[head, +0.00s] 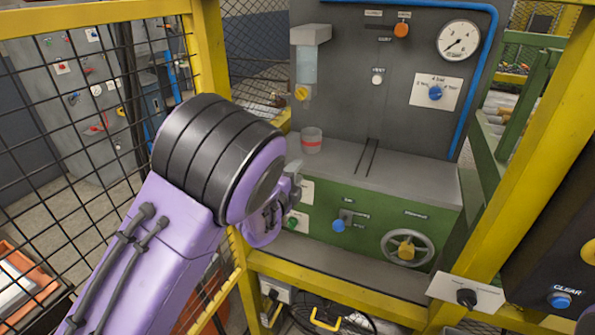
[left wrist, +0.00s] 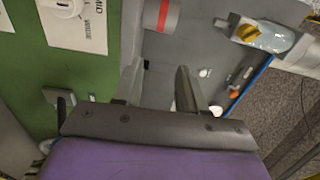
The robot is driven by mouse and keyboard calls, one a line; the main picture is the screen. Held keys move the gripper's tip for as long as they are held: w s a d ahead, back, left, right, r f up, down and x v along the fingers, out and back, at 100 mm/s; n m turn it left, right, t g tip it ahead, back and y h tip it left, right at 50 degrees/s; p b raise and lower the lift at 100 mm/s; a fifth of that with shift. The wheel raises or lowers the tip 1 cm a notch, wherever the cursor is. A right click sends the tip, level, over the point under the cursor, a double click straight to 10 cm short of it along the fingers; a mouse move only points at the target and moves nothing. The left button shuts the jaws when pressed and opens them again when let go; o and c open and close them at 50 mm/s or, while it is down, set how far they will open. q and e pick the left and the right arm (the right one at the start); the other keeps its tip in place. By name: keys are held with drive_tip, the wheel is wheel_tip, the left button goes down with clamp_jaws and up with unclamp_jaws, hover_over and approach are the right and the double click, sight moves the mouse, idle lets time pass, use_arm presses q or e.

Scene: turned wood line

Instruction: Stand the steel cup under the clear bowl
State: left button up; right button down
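The steel cup (head: 311,141), grey with a red band, stands upright on the grey ledge of the machine; it also shows at the top of the left wrist view (left wrist: 161,14). The clear bowl (head: 307,66) hangs above it under a grey bracket, with a yellow tap (head: 302,93) at its bottom. The cup sits below the tap, slightly right of it in the head view; I cannot tell if it is directly under. My left gripper (head: 294,174) is just in front of the ledge, apart from the cup. Its fingers (left wrist: 158,78) are open and empty. My right gripper is out of view.
The green panel (head: 375,213) below the ledge carries knobs and a handwheel (head: 406,248). Yellow posts (head: 207,50) and black mesh stand at left, a yellow beam at right. The ledge right of the cup is clear apart from two dark slots (head: 367,157).

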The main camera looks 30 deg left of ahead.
sight(309, 137)
use_arm(q)
drive_tip(key=o, duration=0.9)
drive_tip(key=w+n+b, duration=0.1)
drive_tip(key=n, duration=0.1)
drive_tip(key=w+a+n+y+b, duration=0.1)
drive_tip(key=n, duration=0.2)
drive_tip(key=shift+w+r+n, duration=0.2)
drive_tip(key=shift+w+n, duration=0.1)
drive_tip(key=shift+w, duration=0.1)
drive_tip(key=w+n, duration=0.1)
drive_tip(key=n, duration=0.3)
drive_tip(key=w+r+n+y, duration=0.1)
drive_tip(key=n, duration=0.4)
drive_tip(key=w+r+n, duration=0.1)
drive_tip(key=w+n, duration=0.1)
drive_tip(key=n, duration=0.3)
drive_tip(key=shift+a, duration=0.25)
drive_tip(key=shift+w+r, duration=0.1)
drive_tip(key=w+p, duration=0.1)
drive_tip(key=w, duration=0.2)
drive_tip(key=w+a+p, duration=0.1)
drive_tip(key=w, duration=0.2)
drive_tip(key=w+a+p, duration=0.1)
drive_tip(key=w, duration=0.3)
